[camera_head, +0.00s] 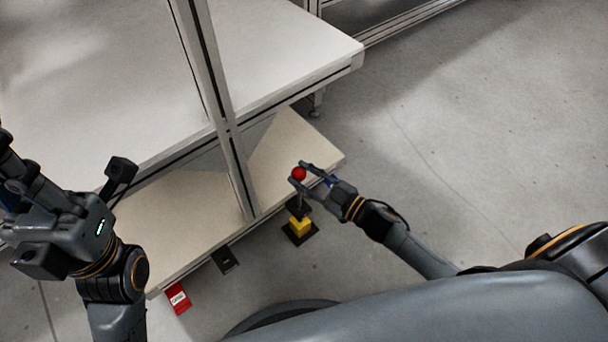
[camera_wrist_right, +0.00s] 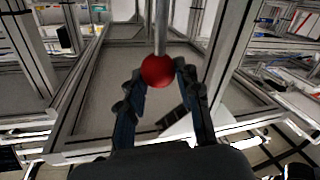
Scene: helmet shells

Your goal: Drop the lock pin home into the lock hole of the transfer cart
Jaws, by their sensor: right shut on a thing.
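The lock pin's red ball knob (camera_head: 298,174) is between the fingertips of my right gripper (camera_head: 305,172), at the near edge of the cart's lower shelf. In the right wrist view the fingers (camera_wrist_right: 160,80) close on the red knob (camera_wrist_right: 157,71) from both sides, and the grey pin shaft (camera_wrist_right: 160,30) runs away from it. Below the knob in the head view is a yellow block (camera_head: 299,226) with black parts. The lock hole is not discernible, and I cannot tell whether the pin tip is in it. My left gripper (camera_head: 80,215) is away at the left; its jaw opening is unclear.
The transfer cart has a pale upper top (camera_head: 290,45), a lower shelf (camera_head: 290,150) and an upright post (camera_head: 225,110) left of the pin. A dark bracket (camera_head: 225,260) and a red tag (camera_head: 178,298) are at the shelf's near edge. Floor at the right is clear.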

